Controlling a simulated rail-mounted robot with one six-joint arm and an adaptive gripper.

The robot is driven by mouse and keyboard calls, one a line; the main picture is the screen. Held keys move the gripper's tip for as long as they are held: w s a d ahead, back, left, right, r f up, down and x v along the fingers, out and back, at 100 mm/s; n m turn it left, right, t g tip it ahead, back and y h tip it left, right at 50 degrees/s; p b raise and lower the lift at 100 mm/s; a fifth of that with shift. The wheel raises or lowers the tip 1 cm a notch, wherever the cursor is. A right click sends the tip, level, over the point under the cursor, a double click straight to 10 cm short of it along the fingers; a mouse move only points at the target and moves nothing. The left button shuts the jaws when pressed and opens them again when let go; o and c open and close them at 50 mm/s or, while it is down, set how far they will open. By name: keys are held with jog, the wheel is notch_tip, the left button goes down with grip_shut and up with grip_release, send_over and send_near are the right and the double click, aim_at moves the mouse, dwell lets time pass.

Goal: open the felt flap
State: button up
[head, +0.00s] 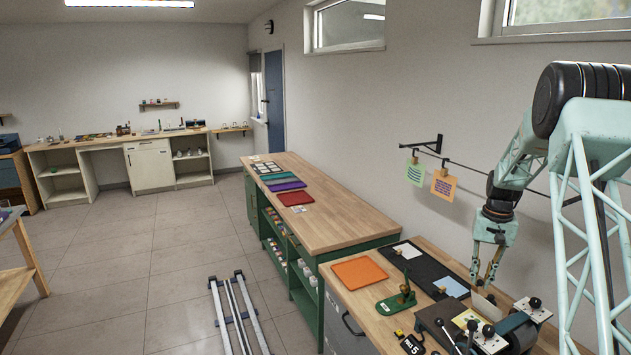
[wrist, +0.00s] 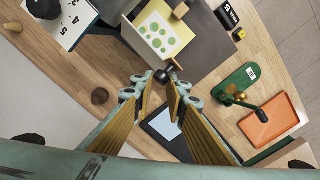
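I cannot tell for sure which piece is the felt flap. The likeliest is the dark grey sheet (head: 437,315) on the small press at the front of the bench; it also shows in the wrist view (wrist: 207,42). It appears to lie flat beside a pale yellow card with green dots (wrist: 163,34). My gripper (head: 484,282) hangs behind the press, apart from the sheet. In the wrist view my gripper (wrist: 158,92) has a gap between its fingers and nothing is held. A black ball knob (wrist: 161,76) shows just beyond the fingertips.
The press has several black knobs (head: 535,302). A green stand (head: 397,303), an orange tray (head: 359,272) and a black board (head: 428,268) with white and light blue cards occupy the bench. Coloured cards (head: 443,184) hang from a wall wire. The long wooden counter's (head: 345,221) near end is clear.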

jog(key=shift+d, duration=0.15)
jog(key=shift+w+d, duration=0.35)
jog(key=shift+d, duration=0.35)
jog(key=o, duration=1.1)
jog(key=shift+r, duration=0.2)
jog(key=shift+r+p, duration=1.75)
jog(key=shift+r, duration=2.15)
jog(key=shift+w, duration=0.1)
